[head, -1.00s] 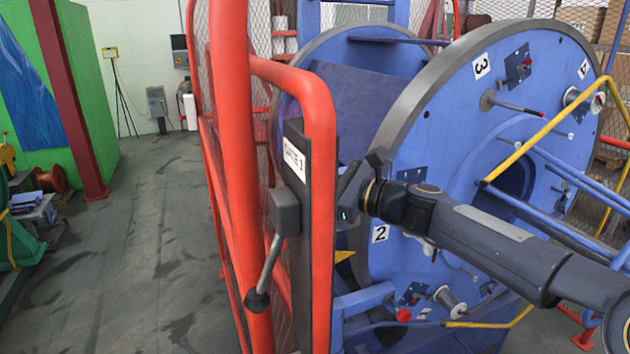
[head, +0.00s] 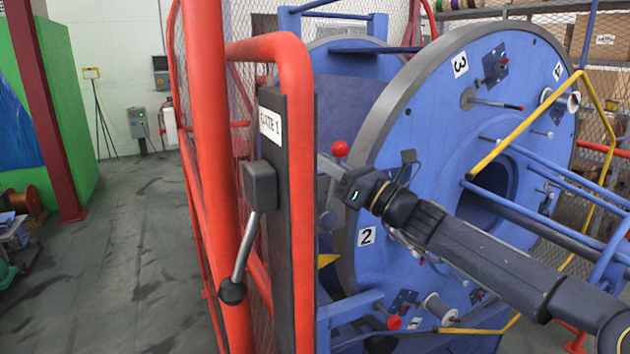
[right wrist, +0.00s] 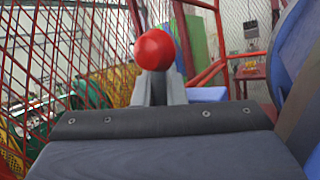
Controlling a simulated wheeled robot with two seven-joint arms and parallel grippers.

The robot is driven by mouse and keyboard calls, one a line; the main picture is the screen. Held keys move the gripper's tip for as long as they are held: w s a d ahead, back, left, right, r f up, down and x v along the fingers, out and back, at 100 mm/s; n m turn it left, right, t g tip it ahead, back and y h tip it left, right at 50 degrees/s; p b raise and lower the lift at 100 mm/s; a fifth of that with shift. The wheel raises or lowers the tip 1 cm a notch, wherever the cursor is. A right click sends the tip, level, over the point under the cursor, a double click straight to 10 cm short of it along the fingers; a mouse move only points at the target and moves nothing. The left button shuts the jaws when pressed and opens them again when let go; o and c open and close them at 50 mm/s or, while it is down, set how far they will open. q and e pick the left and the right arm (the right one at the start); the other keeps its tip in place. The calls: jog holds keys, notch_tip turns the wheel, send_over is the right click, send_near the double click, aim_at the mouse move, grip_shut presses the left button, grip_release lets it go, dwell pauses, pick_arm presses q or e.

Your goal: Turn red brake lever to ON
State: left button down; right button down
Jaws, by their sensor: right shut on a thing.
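The red brake lever shows as a round red ball knob (head: 340,148) at the near left edge of the big blue disc, just behind the gate post. In the right wrist view the knob (right wrist: 153,49) stands upright, just beyond my gripper's grey fingertips. My right gripper (head: 333,168) comes in from the right, across the front of the disc, and is shut on the lever just below the knob. The lever's shaft is mostly hidden by the fingers, and its ON marking cannot be seen. My left gripper is not in view.
A red gate frame (head: 295,190) with a GATE 1 sign (head: 270,124) and a grey latch handle (head: 241,250) stands close on the left. The blue disc (head: 425,150) carries rods and spools. Yellow-blue rails (head: 520,130) lie right. The floor (head: 115,250) at left is open.

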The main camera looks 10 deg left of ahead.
jog(key=shift+w+d+f+m+t+b, duration=0.1)
jog(key=shift+w+d+m+t+b, duration=0.15)
jog(key=shift+d+m+t+b, duration=0.35)
jog(key=shift+w+d+f+m+t+b, duration=0.15)
jog(key=shift+w+m+t+b, duration=0.25)
jog(key=shift+m, duration=0.4)
jog(key=shift+w+d+f+m+t+b, duration=0.15)
jog(key=shift+d+m+t+b, duration=0.25)
jog(key=shift+m+b, duration=0.25)
jog(key=shift+r, duration=0.1)
jog(key=c, duration=1.5)
grip_release()
jog(key=shift+d, duration=0.1)
jog(key=b+v, duration=0.2)
jog(key=v, duration=0.5)
jog(key=shift+s+d+f, duration=0.2)
jog(key=shift+f, duration=0.1)
